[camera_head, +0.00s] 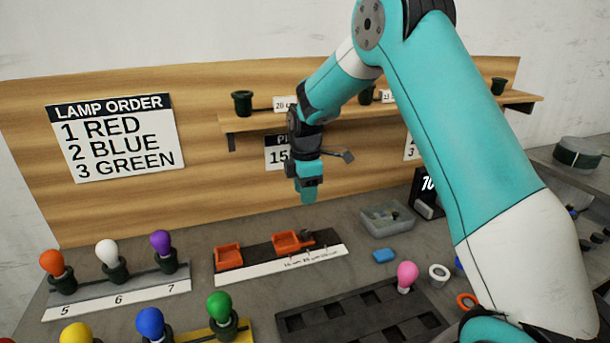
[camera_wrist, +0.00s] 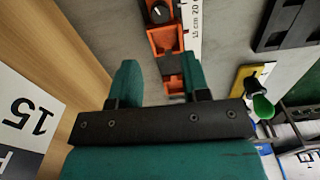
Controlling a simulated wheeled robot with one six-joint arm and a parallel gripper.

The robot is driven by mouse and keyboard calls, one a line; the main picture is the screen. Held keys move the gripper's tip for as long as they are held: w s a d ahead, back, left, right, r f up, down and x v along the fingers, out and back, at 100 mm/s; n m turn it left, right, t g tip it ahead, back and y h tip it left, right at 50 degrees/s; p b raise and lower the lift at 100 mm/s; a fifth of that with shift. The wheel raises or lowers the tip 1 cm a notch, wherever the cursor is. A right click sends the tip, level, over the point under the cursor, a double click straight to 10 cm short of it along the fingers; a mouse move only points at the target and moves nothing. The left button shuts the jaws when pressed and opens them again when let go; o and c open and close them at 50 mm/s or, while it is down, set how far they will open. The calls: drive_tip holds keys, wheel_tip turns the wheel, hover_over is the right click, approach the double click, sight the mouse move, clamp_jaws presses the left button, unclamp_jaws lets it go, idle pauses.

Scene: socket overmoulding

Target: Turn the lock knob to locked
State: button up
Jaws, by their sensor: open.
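The lock knob seems to be the small round black knob (camera_wrist: 158,12) with a white mark, on an orange part at the top edge of the wrist view. In the head view a dark knob-like piece (camera_head: 307,238) sits at the right end of the right orange part (camera_head: 287,243). My gripper (camera_head: 308,196) hangs above and behind this strip, apart from it, pointing down. In the wrist view my gripper (camera_wrist: 162,72) has its two teal fingers spread with nothing between them; the orange parts show beyond. The lock's setting is too small to read.
A left orange tray (camera_head: 228,258) shares the black strip with a white ruler edge (camera_head: 280,264). Bulbs stand on a numbered rack (camera_head: 118,297) at left. The wooden backboard (camera_head: 215,190) rises behind.

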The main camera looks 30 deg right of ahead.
wheel_tip(320, 180, up, 5)
hover_over(305, 232)
drive_tip(key=shift+f, duration=0.1)
drive_tip(key=shift+o, duration=1.4)
drive_tip(key=shift+r+p, duration=0.25)
drive_tip(key=shift+p, duration=0.3)
wheel_tip(305, 232, down, 18)
drive_tip(key=p, duration=0.5)
